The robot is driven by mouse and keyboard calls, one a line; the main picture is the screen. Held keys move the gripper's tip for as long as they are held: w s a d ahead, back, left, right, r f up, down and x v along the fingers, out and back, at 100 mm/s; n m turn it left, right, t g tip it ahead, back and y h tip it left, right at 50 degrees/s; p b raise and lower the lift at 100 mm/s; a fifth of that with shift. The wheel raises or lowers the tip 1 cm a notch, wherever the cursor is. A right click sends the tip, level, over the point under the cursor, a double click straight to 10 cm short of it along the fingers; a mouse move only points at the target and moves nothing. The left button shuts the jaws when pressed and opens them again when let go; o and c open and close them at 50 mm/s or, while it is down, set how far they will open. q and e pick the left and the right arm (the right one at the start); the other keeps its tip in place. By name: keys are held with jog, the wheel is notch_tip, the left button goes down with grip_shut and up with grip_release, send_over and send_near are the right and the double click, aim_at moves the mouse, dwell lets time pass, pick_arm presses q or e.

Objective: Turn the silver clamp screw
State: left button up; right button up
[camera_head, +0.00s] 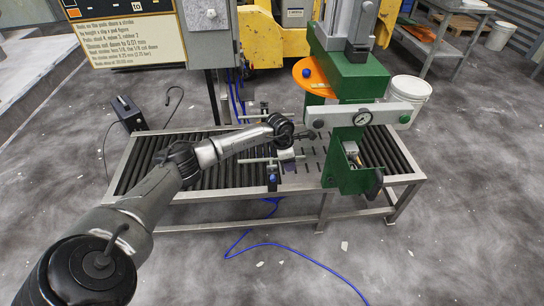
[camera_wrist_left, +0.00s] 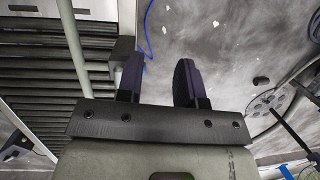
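Silver clamp rods lie over the roller conveyor left of the green press: a near rod (camera_head: 256,160) and a far rod (camera_head: 252,117). I cannot clearly tell which part is the clamp screw. My left gripper (camera_head: 288,164) points down by the near rod, its dark purple fingers small and partly covered by my wrist in the head view. In the left wrist view the fingers (camera_wrist_left: 160,85) stand apart with floor showing between them. A grey block (camera_wrist_left: 122,50) sits beside the left finger, outside the gap. My right gripper is not in view.
The green press (camera_head: 352,85) with a gauge and an orange disc (camera_head: 316,75) stands right of the gripper. The conveyor's frame (camera_head: 245,195) runs below. A white pail (camera_head: 408,95) stands behind right. A blue hose (camera_head: 285,258) lies on the open floor in front.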

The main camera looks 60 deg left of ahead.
pick_arm(q)
jog(key=r+g+y, duration=0.1)
jog(key=g+y, duration=0.1)
send_over(272, 165)
jog(key=shift+w+d+b, duration=0.2)
jog(key=shift+d+b, duration=0.1)
jog(key=shift+d, duration=0.05)
jog(key=shift+s+a+r, duration=0.1)
jog(key=shift+s+a, duration=0.05)
jog(key=shift+a, duration=0.25)
notch_tip(272, 165, down, 7)
jog(key=b, duration=0.5)
jog(key=shift+r+b, duration=0.15)
jog(key=shift+b, duration=0.2)
jog(key=shift+f, duration=0.5)
jog(key=c, duration=0.6)
jog(key=shift+o, duration=0.2)
jog(key=n, duration=0.8)
jog(key=shift+n, duration=0.3)
jog(key=n, duration=0.6)
jog(key=shift+o, duration=1.3)
jog(key=shift+n, duration=0.3)
jog(key=o, duration=0.5)
jog(key=shift+o, duration=0.2)
